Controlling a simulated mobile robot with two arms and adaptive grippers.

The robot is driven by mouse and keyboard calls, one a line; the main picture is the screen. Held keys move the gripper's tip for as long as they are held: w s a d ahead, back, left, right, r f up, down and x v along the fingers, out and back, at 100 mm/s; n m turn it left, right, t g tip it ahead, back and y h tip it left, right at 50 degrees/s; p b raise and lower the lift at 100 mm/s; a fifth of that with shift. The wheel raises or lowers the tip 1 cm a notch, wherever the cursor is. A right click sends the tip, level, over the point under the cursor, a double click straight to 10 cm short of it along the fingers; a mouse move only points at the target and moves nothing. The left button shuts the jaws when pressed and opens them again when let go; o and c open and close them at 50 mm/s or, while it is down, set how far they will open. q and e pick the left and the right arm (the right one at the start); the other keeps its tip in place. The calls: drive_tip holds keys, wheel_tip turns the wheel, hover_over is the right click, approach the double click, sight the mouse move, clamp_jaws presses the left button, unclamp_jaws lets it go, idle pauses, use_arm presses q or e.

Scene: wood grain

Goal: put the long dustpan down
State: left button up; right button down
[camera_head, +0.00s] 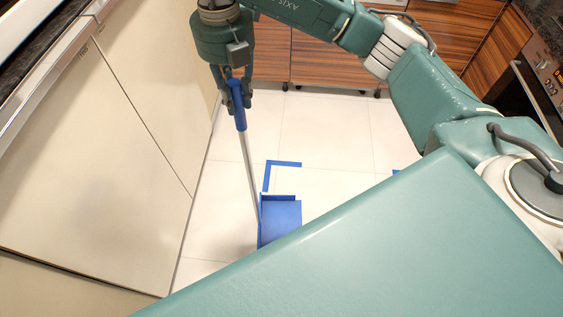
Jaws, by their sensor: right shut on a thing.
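The long dustpan has a blue pan (282,218), a thin grey pole (249,172) and a blue grip at the top. It shows left of the middle in the head view, with the pole nearly upright and tilted slightly. My right gripper (237,100) is shut on the blue grip and points down. The pan is low, at or close to the floor; I cannot tell whether it touches. My own teal body hides what lies below and right of the pan. My left gripper is not in view.
Blue tape (283,163) marks a corner on the white tile floor (330,130) just behind the pan. A cream cabinet front (110,150) stands close on the left. Wooden cabinets (330,66) line the back, and an oven (540,75) stands at the right.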

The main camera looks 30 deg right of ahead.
sight(246, 152)
drive_tip(key=shift+f+m, duration=0.15)
drive_tip(key=shift+m, duration=0.25)
drive_tip(key=shift+f, duration=0.4)
wheel_tip(246, 152, down, 14)
drive_tip(key=shift+r+p, duration=0.1)
drive_tip(key=shift+p, duration=0.25)
drive_tip(key=shift+f+p, duration=0.4)
drive_tip(key=shift+f, duration=2.3)
drive_tip(key=c, duration=1.5)
unclamp_jaws()
drive_tip(key=shift+f, duration=0.1)
drive_tip(key=shift+c, duration=0.2)
